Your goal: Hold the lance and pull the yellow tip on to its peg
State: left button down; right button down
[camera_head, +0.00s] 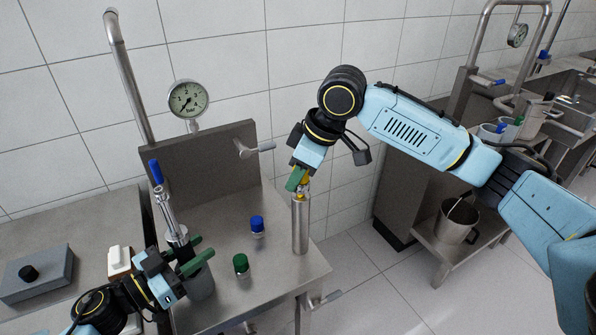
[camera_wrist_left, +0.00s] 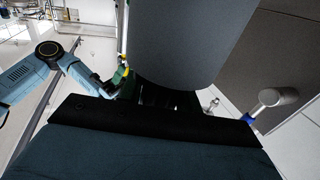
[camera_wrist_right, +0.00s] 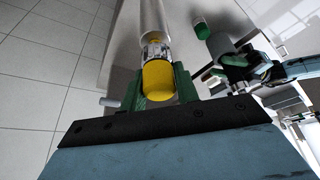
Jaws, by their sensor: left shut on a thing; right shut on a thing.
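The yellow tip (camera_head: 304,174) is at the top of an upright steel cylinder (camera_head: 300,225) at the bench's right corner. My right gripper (camera_head: 298,178) is shut on the tip; in the right wrist view the yellow tip (camera_wrist_right: 158,80) lies between its green fingers, with a clear-looking neck and the steel cylinder beyond. My left gripper (camera_head: 192,256) is shut by a grey cylinder (camera_head: 201,283), its grip partly hidden. The grey cylinder (camera_wrist_left: 190,40) looms large in the left wrist view. A steel tube with a blue handle (camera_head: 155,172) stands behind it. I cannot tell which part is the lance.
A blue-capped jar (camera_head: 257,226) and a green-capped jar (camera_head: 240,264) stand between the grippers. A pressure gauge (camera_head: 187,99) and a steel back panel (camera_head: 205,170) are behind. A grey box (camera_head: 36,275) is at left. A pot (camera_head: 456,220) sits on a low shelf at right.

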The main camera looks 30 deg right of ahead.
pick_arm(q)
jog(key=shift+s+f, duration=0.15)
jog(key=shift+f, duration=0.3)
pick_arm(e)
jog(key=shift+f, duration=0.7)
jog(key=c, duration=1)
grip_release()
jog(key=shift+o, duration=0.2)
jog(key=w+a+v, duration=0.1)
jog(key=v, duration=1.4)
jog(key=shift+s+r, duration=0.15)
jog(key=shift+r, duration=0.5)
jog(key=shift+d, duration=0.15)
pick_arm(q)
jog(key=c, duration=1.3)
grip_release()
jog(key=shift+c, duration=0.2)
jog(key=o, duration=1.3)
jog(key=shift+r, duration=0.4)
